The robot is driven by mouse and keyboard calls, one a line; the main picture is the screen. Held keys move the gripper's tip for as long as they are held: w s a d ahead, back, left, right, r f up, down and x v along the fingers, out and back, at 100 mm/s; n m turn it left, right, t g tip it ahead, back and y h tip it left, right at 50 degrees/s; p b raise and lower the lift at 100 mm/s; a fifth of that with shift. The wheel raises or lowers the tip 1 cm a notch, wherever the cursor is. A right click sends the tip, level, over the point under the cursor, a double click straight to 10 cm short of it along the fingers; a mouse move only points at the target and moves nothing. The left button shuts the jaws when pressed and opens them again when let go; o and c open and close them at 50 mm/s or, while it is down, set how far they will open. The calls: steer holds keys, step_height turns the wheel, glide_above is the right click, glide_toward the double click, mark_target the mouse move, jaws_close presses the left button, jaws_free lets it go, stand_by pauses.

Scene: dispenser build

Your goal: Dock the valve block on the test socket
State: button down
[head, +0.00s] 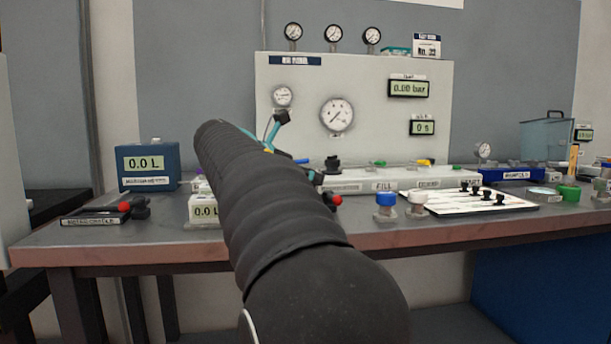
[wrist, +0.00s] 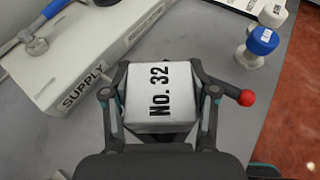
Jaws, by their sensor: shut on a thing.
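The valve block (wrist: 150,97), a white block marked "No. 32", sits between the fingers of my gripper (wrist: 158,78) in the wrist view. The fingers are shut on its two sides. A black lever with a red ball end (wrist: 246,98) sticks out to the right of it. In the head view my arm hides the block and most of the gripper; a red knob (head: 335,199) shows just right of the arm. I cannot make out which fixture is the test socket. A white bar marked "SUPPLY" (wrist: 95,62) lies left of the block.
A blue-capped fitting (head: 386,203) and a white-capped one (head: 417,203) stand near the front edge. A white plate with black knobs (head: 480,204) lies farther right. A gauge panel (head: 300,90) stands behind. A blue 0.0 L display box (head: 150,167) is at left.

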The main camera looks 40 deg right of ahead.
steer(key=shift+f+b, duration=0.3)
steer(key=shift+f, duration=0.25)
stand_by(0.4)
steer(key=c, duration=0.6)
jaws_free()
steer(key=shift+f, duration=0.1)
steer(key=shift+p+v, duration=1.15)
steer(key=shift+v, duration=1.15)
steer(key=p+v, duration=0.3)
steer(key=v, duration=0.3)
steer(key=shift+a, duration=0.25)
